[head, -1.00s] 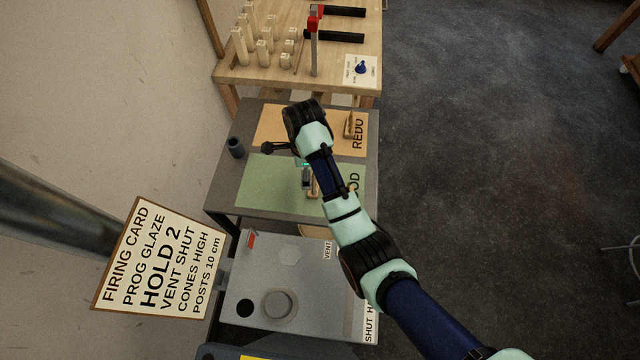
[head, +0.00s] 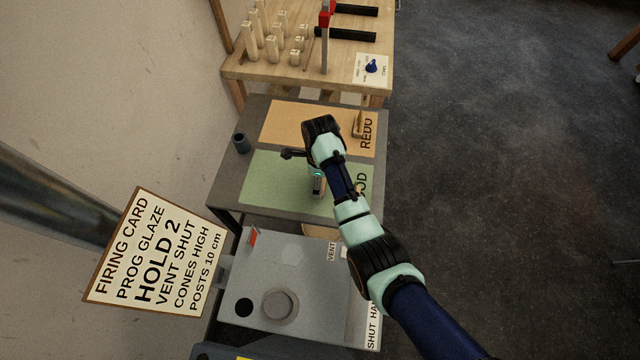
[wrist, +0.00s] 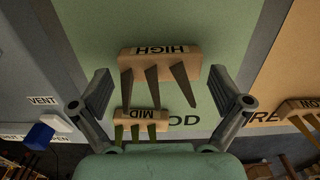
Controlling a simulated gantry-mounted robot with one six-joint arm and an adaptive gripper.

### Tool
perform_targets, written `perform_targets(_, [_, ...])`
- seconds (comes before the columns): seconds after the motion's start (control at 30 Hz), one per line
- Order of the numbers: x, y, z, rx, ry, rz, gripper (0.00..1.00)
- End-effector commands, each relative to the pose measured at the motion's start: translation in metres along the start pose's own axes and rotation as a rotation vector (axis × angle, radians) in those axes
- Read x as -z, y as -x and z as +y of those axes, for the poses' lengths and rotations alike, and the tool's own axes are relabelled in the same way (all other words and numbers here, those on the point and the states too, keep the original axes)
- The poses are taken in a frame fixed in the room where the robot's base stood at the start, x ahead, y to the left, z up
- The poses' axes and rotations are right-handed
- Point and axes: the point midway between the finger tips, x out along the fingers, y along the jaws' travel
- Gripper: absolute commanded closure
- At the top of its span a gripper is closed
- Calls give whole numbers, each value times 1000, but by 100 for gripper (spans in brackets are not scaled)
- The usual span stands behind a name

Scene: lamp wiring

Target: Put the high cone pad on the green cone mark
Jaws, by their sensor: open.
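The high cone pad (wrist: 160,65) is a tan block marked HIGH with several dark pointed cones. In the wrist view it lies between the spread fingers of my gripper (wrist: 159,80), over the green mat (wrist: 165,20). My gripper is open, one finger to each side of the pad; I cannot tell whether either touches it. In the head view my gripper (head: 318,184) is low over the green mat (head: 275,190) and hides most of what is under it. I cannot make out a separate green cone mark.
The mid pad (wrist: 140,120) is close by the high pad. Another cone pad (head: 358,128) stands on the orange REDO mat (head: 290,125). A dark cup (head: 241,143) stands at the table's left edge. A grey kiln top (head: 310,265) lies nearer, beside the firing card (head: 155,250).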

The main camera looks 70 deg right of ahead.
Motion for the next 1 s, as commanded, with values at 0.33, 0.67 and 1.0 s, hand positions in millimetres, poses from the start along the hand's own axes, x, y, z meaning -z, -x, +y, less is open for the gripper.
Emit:
perform_targets(0.33, [0, 1, 0, 0, 0, 0, 38])
perform_targets(0.67, [0, 1, 0, -1, 0, 0, 75])
perform_targets(1.0, [0, 30, 0, 2, 0, -1, 76])
